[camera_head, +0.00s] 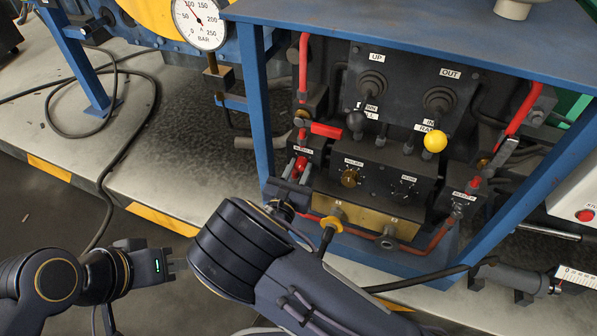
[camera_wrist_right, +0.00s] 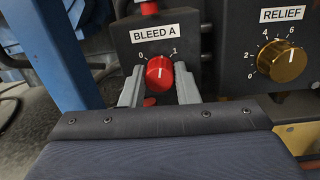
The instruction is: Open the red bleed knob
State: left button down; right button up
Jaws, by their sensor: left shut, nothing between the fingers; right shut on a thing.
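The red bleed knob (camera_wrist_right: 160,72) sits on a dark block under the label "BLEED A", with marks 0 and 1 above it. Its white pointer line stands nearly upright, between the two marks. My right gripper (camera_wrist_right: 160,80) has one grey finger on each side of the knob and is shut on it. In the head view the knob (camera_head: 300,164) is on the panel's left side, partly hidden by my right gripper (camera_head: 297,174). My left gripper (camera_head: 181,265) is shut and empty at the lower left, away from the panel.
A brass relief knob (camera_wrist_right: 281,61) is close to the right of the red knob. A blue frame post (camera_head: 257,105) stands left of the panel.

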jog(key=m+b, duration=0.3)
jog(key=m, duration=0.3)
jog(key=shift+f+h, duration=0.2)
jog(key=shift+h, duration=0.1)
jog(key=shift+m, duration=0.4)
jog(key=o, duration=1)
jog(key=shift+r, duration=0.1)
jog(key=shift+s, duration=0.15)
jog(key=p+v, duration=0.2)
jog(key=v, duration=0.5)
jog(key=shift+s+a, duration=0.2)
jog(key=shift+s, duration=0.05)
